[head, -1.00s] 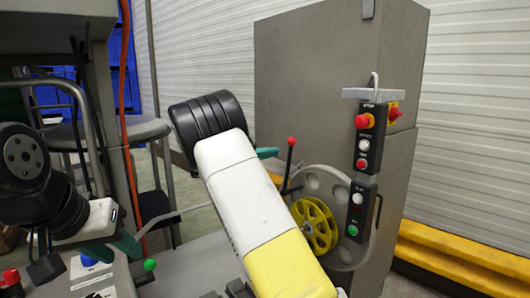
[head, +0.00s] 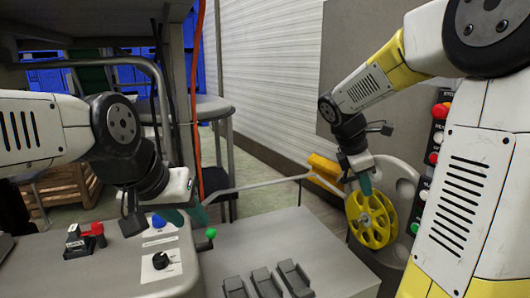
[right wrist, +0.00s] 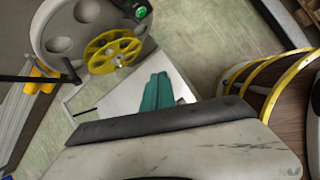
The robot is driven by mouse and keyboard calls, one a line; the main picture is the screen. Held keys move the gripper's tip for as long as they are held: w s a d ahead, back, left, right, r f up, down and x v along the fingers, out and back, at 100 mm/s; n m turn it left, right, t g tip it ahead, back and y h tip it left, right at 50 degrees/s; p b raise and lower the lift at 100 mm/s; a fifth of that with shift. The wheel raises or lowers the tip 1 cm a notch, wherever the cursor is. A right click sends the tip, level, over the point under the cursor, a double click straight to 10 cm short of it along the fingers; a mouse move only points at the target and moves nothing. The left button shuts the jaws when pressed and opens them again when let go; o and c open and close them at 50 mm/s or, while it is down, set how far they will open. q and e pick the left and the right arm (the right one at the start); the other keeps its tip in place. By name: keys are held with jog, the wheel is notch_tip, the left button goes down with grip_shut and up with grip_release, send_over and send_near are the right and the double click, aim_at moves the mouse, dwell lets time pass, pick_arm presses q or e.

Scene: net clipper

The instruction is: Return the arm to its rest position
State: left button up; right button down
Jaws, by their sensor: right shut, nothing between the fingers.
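My right arm (head: 470,190) comes in at the right and bends back at a high elbow. Its gripper (head: 366,186) points down in front of the yellow spoked wheel (head: 371,221); I cannot tell whether they touch in the head view. In the right wrist view its green fingers (right wrist: 157,92) are together and empty, with the yellow wheel (right wrist: 112,52) beyond. My left gripper (head: 186,215) hangs over the grey control console, its green fingers apart and empty, close to a green-knobbed lever (head: 211,233).
Several grey pedal-like blocks (head: 265,282) sit on the light panel.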

jog(key=s+a+r+m+t+y, duration=0.1)
jog(key=s+a+m+t+y, duration=0.1)
jog(key=s+a+m, duration=0.4)
jog(key=s+a+r+m+t+y, duration=0.2)
jog(key=s+a+m+y, duration=0.3)
jog(key=s+m, duration=0.6)
jog(key=shift+a, duration=0.55)
